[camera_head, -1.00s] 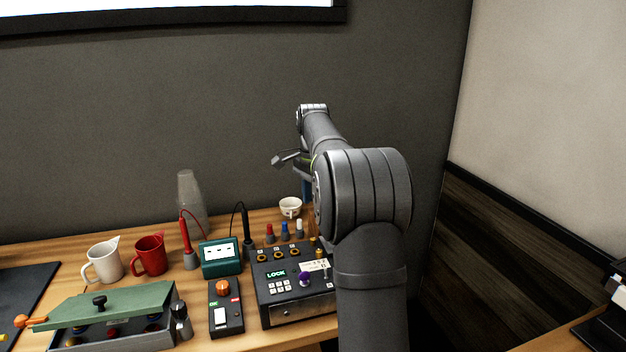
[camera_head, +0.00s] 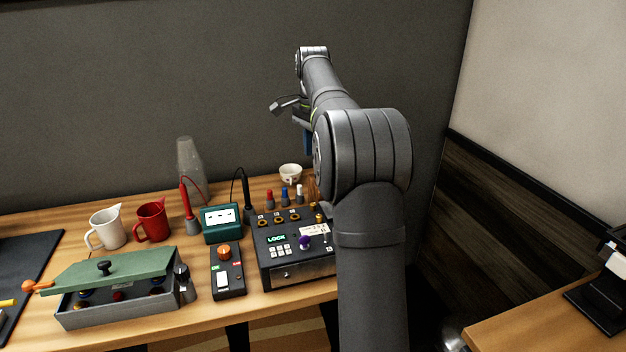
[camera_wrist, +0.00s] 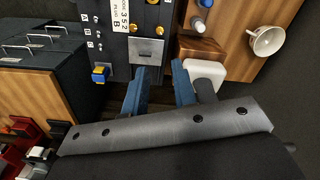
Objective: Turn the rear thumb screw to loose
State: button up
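The black control box (camera_head: 284,275) with a LOCK display stands on the bench. Small brass fittings (camera_head: 319,218) show at its right rear, partly behind my arm. In the wrist view, a dark panel (camera_wrist: 120,50) carries a white label, a metal plate and brass fittings (camera_wrist: 134,26). I cannot tell which fitting is the rear thumb screw. My gripper (camera_wrist: 160,88) has its two blue fingers apart with nothing between them, just below the metal plate in the picture. In the head view, my gripper (camera_head: 304,140) hangs above the back of the bench, largely hidden by my arm.
Red, blue and white capped plugs (camera_head: 284,196) and a white cup (camera_head: 290,173) stand behind the box. A teal meter (camera_head: 222,222), a switch box (camera_head: 228,275), mugs (camera_head: 151,221) and a green-lidded case (camera_head: 115,310) lie left. In the wrist view, a wooden block (camera_wrist: 200,48) is beside the panel.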

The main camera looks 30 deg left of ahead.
aim_at(313, 204)
notch_tip(313, 204, down, 16)
jog(key=shift+f, duration=0.1)
dwell(0.4)
grip_shut()
